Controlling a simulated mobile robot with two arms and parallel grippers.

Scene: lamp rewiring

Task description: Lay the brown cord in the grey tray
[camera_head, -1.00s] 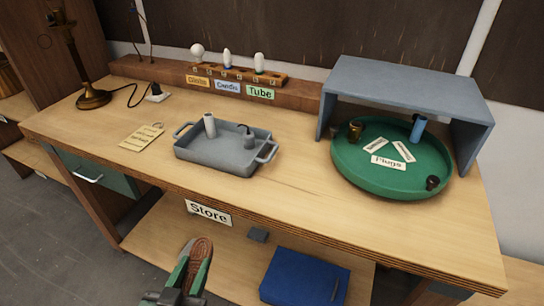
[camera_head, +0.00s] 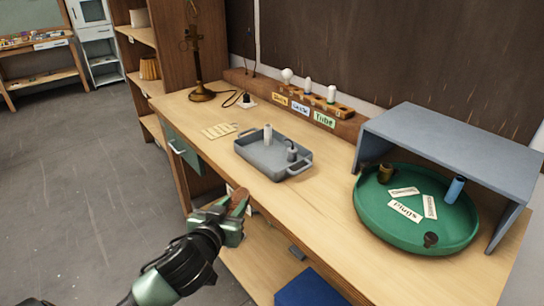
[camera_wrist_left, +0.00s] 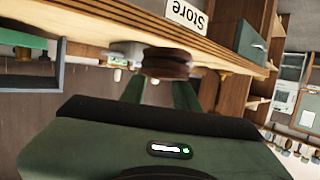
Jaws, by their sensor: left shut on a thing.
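My left gripper (camera_head: 236,208) is shut on the brown cord (camera_head: 240,196), a small brown coil. It is in front of the bench's front edge, to the lower left of the grey tray. In the left wrist view the coil (camera_wrist_left: 167,62) sits between the two green fingers, near the bench edge and the "Store" label. The grey tray (camera_head: 272,170) has two handles and stands on the bench top. A white cylinder (camera_head: 268,134) and a small dark grey piece (camera_head: 292,152) stand in it. My right gripper is not in view.
A brass lamp base (camera_head: 203,92) with a black lead stands at the back left. A green round tray (camera_head: 417,237) sits partly under a blue-grey hood (camera_head: 450,140) at right. Bare bench top separates the two trays.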

